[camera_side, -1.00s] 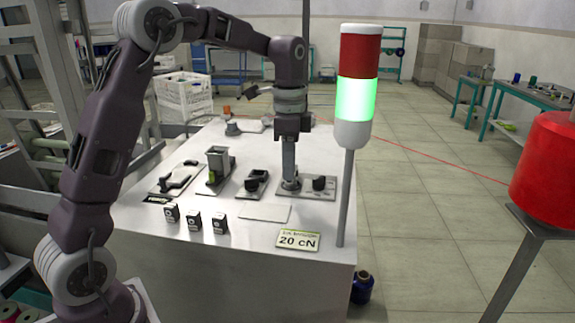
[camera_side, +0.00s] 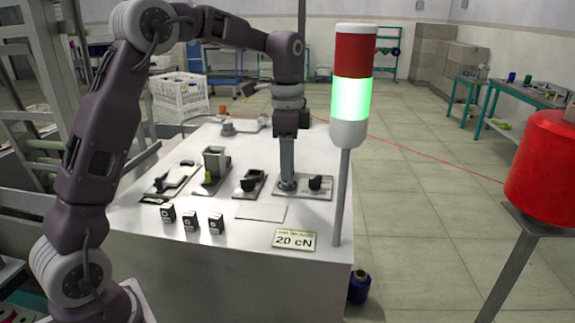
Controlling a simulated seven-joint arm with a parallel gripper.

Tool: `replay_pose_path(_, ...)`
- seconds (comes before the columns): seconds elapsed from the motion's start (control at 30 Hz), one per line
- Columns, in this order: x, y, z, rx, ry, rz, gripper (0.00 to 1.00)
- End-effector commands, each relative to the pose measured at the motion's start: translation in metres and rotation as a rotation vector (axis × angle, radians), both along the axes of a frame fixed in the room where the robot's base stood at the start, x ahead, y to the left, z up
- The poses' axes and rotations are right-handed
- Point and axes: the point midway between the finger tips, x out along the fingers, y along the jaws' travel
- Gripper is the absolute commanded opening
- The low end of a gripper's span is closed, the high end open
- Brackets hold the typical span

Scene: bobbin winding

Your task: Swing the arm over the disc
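My gripper (camera_side: 287,176) points straight down at the right-hand fixture plate (camera_side: 308,191) on the white bench. Its fingertips are at or just above a small round light-grey part on that plate, which may be the disc. The fingers look close together, but this view does not show whether they are shut or hold anything. A black knob (camera_side: 315,183) stands on the same plate, just right of the fingertips. No swinging arm on the fixture can be made out; the gripper may hide it.
Left of the gripper are a black-knobbed fixture (camera_side: 248,184), a grey upright holder (camera_side: 215,161) and a handled plate (camera_side: 168,180). Several small black blocks (camera_side: 191,221) and a "20 cN" card (camera_side: 295,239) lie in front. A signal tower (camera_side: 352,95), lit green, stands close right.

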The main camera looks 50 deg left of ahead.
Motion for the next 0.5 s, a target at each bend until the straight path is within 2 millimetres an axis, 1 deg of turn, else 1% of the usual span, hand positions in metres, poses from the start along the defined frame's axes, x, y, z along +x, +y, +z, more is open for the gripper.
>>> replay_pose_path(0.03, 0.001, 0.000, 0.007, 0.001, -0.004, 0.000, 0.31)
replay_pose_path(0.3, 0.000, 0.000, 0.042, 0.001, -0.004, -0.001, 0.31)
replay_pose_path(0.4, 0.001, 0.000, 0.055, 0.001, -0.004, -0.001, 0.31)
replay_pose_path(0.5, 0.000, 0.000, 0.062, 0.001, -0.003, -0.001, 0.31)
